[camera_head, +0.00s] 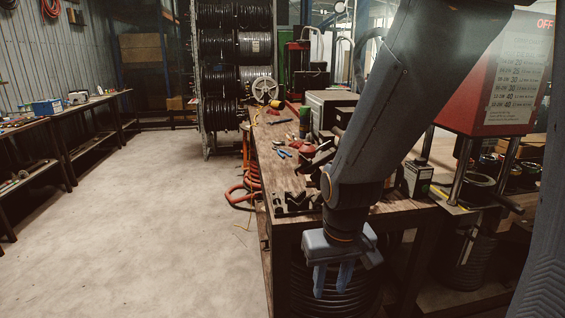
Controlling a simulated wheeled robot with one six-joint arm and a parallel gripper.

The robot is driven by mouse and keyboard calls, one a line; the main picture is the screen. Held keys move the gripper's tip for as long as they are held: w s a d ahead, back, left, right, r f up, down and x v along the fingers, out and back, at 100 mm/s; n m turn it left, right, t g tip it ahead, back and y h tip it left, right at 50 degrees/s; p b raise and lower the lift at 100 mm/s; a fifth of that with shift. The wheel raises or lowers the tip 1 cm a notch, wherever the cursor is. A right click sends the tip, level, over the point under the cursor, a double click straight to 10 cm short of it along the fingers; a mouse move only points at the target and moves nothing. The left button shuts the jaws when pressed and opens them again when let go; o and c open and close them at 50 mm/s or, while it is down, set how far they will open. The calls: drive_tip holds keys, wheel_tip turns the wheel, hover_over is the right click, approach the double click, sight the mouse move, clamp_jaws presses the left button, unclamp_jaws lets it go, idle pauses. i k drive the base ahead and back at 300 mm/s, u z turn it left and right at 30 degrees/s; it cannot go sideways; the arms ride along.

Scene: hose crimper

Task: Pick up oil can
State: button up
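My gripper (332,290) hangs pointing down in front of the near end of the wooden workbench (268,160), below the level of its top. Its two blue-grey fingers are apart with nothing visible between them, so it is open and empty. A small red object (306,150) stands on the bench behind my arm and may be the oil can, but it is too small and partly hidden to be sure. A dark green cylindrical can (304,122) stands farther back on the bench. My arm covers part of the bench top.
A vise (296,203) sits at the bench's near edge. Hand tools with blue handles (282,153) lie on the top. The red crimper (500,75) stands at right. Orange hose (240,194) lies beside the bench. The concrete floor (140,220) at left is clear.

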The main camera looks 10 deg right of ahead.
sight(306, 149)
drive_tip(key=u, duration=1.2)
drive_tip(key=i, duration=3.4)
drive_tip(key=z, duration=3.35)
